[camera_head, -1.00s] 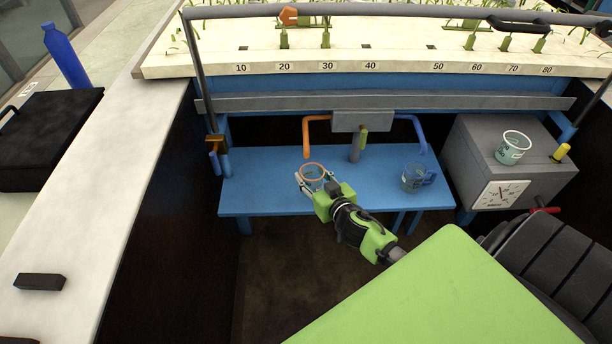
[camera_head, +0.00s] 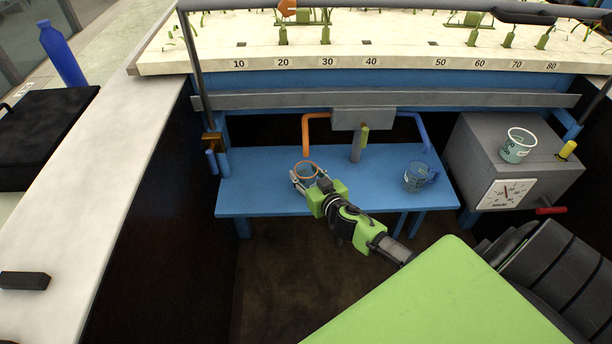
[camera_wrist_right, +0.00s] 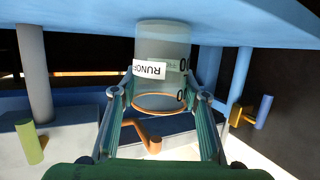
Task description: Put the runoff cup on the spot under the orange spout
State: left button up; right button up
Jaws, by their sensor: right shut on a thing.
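The runoff cup (camera_head: 307,170) is clear with an orange rim. It is upright at the blue bench, just below and in front of the open end of the orange spout (camera_head: 305,132). My right gripper (camera_head: 307,178) is shut around it from the front right. The wrist view, which is upside down, shows the cup's RUNOFF label (camera_wrist_right: 150,69) and its base close to the bench; I cannot tell whether they touch. The orange spout also shows there (camera_wrist_right: 148,138), behind the cup. No marked spot can be made out under the cup. My left gripper is not in view.
A blue-handled clear cup (camera_head: 417,177) stands on the blue bench (camera_head: 260,200) under the blue spout (camera_head: 413,122). A white-rimmed cup (camera_head: 516,150) stands on the grey box with a dial (camera_head: 480,160). A grey post with a green top (camera_head: 357,145) stands between the spouts.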

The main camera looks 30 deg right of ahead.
jog(key=shift+f, duration=0.15)
jog(key=o, duration=1.1)
jog(key=shift+r, duration=0.3)
jog(key=v, duration=1.2)
jog(key=shift+a+f, duration=0.1)
